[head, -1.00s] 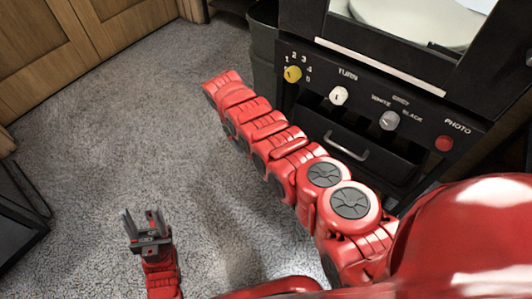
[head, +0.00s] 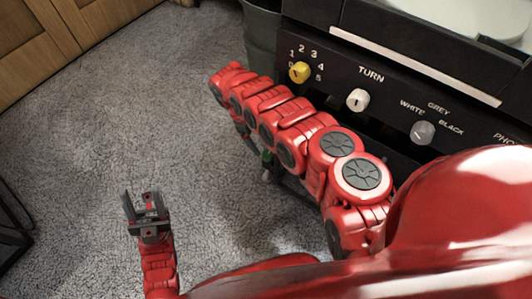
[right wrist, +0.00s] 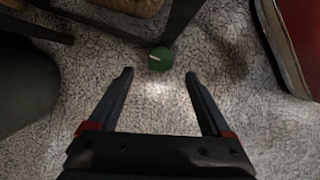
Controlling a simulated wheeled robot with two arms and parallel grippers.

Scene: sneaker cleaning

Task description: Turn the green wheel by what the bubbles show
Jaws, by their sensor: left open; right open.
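A small round green wheel (right wrist: 160,59) with a pale pointer mark shows at the top middle of the right wrist view. My right gripper (right wrist: 158,75) is open and empty, its fingertips apart on either side below the wheel and not touching it. In the head view a small green piece (head: 267,158) shows beside my right arm, probably the same wheel; my arm hides most of the right gripper there. My left gripper (head: 142,196) is open and empty over the carpet at the lower left. I can make out no bubbles.
The dark machine panel carries a yellow numbered knob (head: 299,72), a white TURN knob (head: 358,100) and a grey WHITE/GREY/BLACK knob (head: 423,132). A dark bin (head: 262,40) stands left of it. Open carpet (head: 120,120) lies at the left.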

